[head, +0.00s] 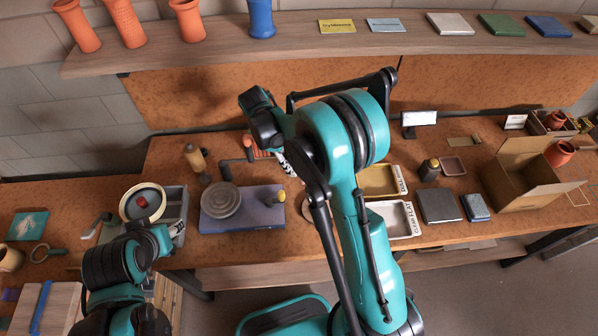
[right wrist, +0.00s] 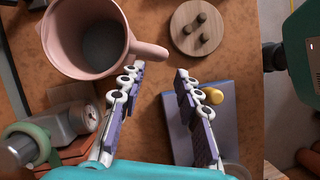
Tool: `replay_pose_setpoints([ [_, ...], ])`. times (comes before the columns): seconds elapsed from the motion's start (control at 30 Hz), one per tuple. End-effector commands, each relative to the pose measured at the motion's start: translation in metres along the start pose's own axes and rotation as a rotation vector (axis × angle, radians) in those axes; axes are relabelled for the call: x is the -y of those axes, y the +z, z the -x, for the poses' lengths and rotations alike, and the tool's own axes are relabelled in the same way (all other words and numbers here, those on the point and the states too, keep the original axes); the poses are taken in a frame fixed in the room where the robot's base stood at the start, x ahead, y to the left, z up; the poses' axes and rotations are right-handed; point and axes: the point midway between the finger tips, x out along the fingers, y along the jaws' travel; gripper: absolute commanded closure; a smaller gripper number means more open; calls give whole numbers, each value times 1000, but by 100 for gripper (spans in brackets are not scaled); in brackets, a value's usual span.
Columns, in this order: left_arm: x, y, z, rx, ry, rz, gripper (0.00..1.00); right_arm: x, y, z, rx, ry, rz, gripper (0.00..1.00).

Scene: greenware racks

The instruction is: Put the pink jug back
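The pink jug (right wrist: 88,38) stands at the upper left of the right wrist view, seen from above into its open mouth. Its handle (right wrist: 148,50) points right, just beyond the fingertips of my right gripper (right wrist: 157,77). That gripper is open with nothing between its fingers. In the head view the jug is hidden behind my right arm, and only a little of the right gripper (head: 284,163) shows. My left gripper (head: 174,228) is at the lower left by a grey bin; its fingers are too unclear to read.
A purple board (head: 242,208) bears a round turntable and a yellow knob. A wooden disc with pegs (right wrist: 196,27) and a can (right wrist: 84,118) are near the jug. Trays (head: 396,218) and an open cardboard box (head: 522,176) stand right. A shelf (head: 290,40) runs along the back.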

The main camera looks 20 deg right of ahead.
Motion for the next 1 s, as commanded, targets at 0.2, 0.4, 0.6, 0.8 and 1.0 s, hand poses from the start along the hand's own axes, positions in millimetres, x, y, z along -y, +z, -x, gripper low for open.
replay_pose_setpoints([
  [0.2, 0, -3, 4, 0, 0, 0, 56, 0, 1, 26, -2, 1, -3, 67],
  [0.4, 0, -3, 4, 0, 0, 0, 56, 8, 23, 50, -79, 34, -85, 67],
  [0.6, 0, -3, 4, 0, 0, 0, 56, 34, 69, 86, -276, 96, -295, 67],
  [0.8, 0, -3, 4, 0, 0, 0, 56, 69, 109, 104, -497, 129, -525, 67],
  [1.0, 0, -3, 4, 0, 0, 0, 56, 105, 137, 104, -721, 131, -752, 67],
])
